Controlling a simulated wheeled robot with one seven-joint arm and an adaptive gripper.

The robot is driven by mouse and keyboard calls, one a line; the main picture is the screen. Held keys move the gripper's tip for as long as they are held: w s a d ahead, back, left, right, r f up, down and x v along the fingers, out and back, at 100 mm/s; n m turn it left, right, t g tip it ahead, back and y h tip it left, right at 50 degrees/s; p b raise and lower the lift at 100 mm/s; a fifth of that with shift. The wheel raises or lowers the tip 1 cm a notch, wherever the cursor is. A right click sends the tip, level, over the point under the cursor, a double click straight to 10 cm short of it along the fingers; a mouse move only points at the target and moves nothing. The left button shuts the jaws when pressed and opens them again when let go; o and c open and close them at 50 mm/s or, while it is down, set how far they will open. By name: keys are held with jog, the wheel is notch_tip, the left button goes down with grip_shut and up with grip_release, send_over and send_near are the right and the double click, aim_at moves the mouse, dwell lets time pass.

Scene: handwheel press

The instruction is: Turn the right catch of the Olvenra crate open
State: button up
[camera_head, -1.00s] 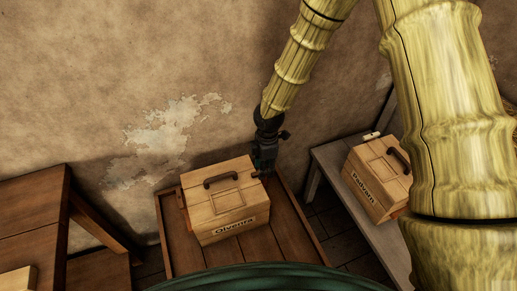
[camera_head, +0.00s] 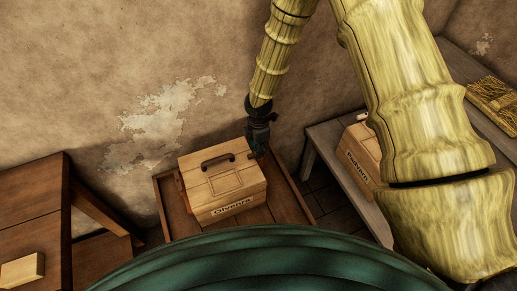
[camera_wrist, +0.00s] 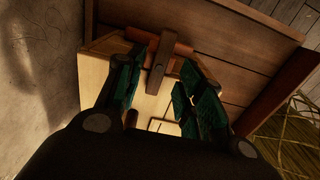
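The Olvenra crate (camera_head: 225,207) is a pale wooden box with a dark handle on its lid and its name on the front. It stands on a brown tray-like table (camera_head: 180,222). My gripper (camera_head: 258,152) is at the crate's right side, near the back corner. In the wrist view, my gripper (camera_wrist: 163,72) is open, with green-padded fingers on either side of a brown wooden catch (camera_wrist: 158,66). Gaps show between the catch and both fingers. The catch lies across a reddish-brown bar at the edge of the crate (camera_wrist: 94,76). In the head view the gripper hides this catch.
A second labelled crate (camera_head: 357,168) stands on a grey bench (camera_head: 321,139) to the right, partly behind my arm. A brown table (camera_head: 30,215) with a pale block (camera_head: 22,270) is at the left. The wall (camera_head: 80,90) is close behind the Olvenra crate.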

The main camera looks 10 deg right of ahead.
jog(key=shift+f, duration=1.15)
jog(key=shift+w, duration=0.1)
grip_shut()
